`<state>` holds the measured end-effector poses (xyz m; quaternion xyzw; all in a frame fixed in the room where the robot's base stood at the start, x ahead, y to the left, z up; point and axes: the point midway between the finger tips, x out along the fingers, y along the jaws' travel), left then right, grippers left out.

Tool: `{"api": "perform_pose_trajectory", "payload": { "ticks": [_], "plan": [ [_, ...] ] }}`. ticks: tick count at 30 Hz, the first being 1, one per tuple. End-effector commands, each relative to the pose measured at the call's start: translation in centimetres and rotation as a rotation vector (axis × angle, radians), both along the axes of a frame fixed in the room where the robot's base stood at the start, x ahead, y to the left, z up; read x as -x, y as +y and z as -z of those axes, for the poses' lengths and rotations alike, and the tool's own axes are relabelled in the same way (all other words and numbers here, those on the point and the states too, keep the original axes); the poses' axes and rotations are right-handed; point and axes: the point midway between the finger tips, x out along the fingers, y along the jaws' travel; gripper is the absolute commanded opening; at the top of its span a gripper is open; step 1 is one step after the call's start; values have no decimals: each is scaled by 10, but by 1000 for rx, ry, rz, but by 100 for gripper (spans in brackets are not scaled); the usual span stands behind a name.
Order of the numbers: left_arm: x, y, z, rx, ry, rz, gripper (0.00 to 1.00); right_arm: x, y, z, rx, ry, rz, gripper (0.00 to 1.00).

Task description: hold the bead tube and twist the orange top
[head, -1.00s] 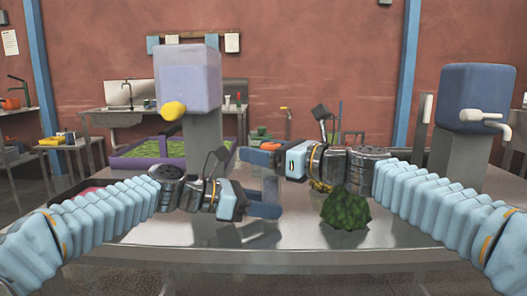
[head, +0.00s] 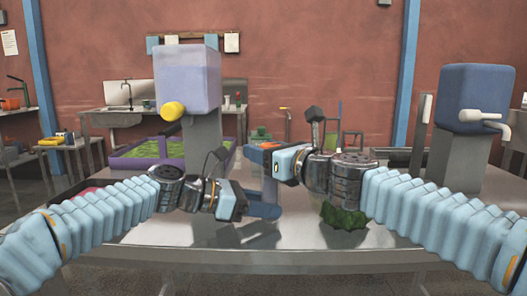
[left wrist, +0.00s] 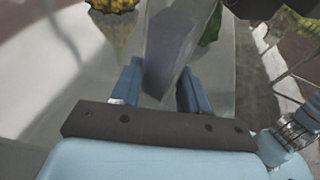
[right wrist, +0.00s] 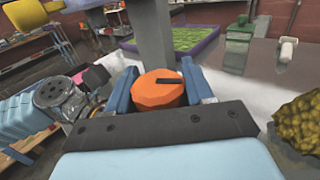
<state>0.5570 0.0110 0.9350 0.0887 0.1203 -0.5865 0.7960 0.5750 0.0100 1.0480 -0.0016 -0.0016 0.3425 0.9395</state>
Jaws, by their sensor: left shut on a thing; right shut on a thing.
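The orange top (right wrist: 159,89) sits between the fingers of my right gripper (right wrist: 164,82) in the right wrist view. The bead tube (left wrist: 168,50) is a pale, greyish clear body between the fingers of my left gripper (left wrist: 158,88) in the left wrist view. In the head view my left gripper (head: 262,203) is low over the table and my right gripper (head: 262,158) is just above it. Both are shut on their parts. The tube is mostly hidden in the head view.
A green leafy lump (head: 342,217) lies on the metal table (head: 300,250), partly behind my right arm. A purple tray (head: 130,160) with green filling stands at the back left. A lilac block dispenser (head: 187,80) and a dark blue one (head: 476,100) flank the table.

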Motion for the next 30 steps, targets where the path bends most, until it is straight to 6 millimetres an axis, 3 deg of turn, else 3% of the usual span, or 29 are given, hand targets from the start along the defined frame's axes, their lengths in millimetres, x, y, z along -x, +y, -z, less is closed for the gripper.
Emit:
{"api": "perform_pose_trajectory", "payload": {
  "ticks": [15,30],
  "plan": [
    [0,-1,0,0,1,2,27,-3,-4,0,2,-3,420,21],
    [1,-1,0,0,0,3,27,-3,-8,0,1,-4,578,21]
  ]
}}
